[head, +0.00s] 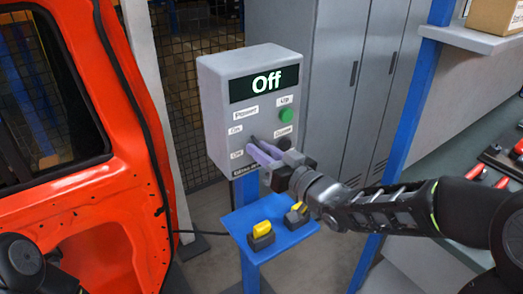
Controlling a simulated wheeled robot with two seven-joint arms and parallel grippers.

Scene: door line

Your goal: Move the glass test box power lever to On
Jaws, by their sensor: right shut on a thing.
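The grey glass test box (215,105) stands on a blue post at the middle of the head view. Its display (264,83) reads "Off". The box face carries labels for Power, On, Off, Up and a lower word. My right gripper (262,152) is at the lower part of the face, by the Off label (237,154). It is shut on the power lever, which is mostly hidden by the fingers; a dark piece shows at their tips. A green button (286,115) sits beside the Up label. My left gripper is not in view.
A blue shelf (240,222) below the box holds two black and yellow items (261,236). A red car door (60,190) stands at left. Grey lockers (345,80) are behind, and a bench (480,150) with tools is at right.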

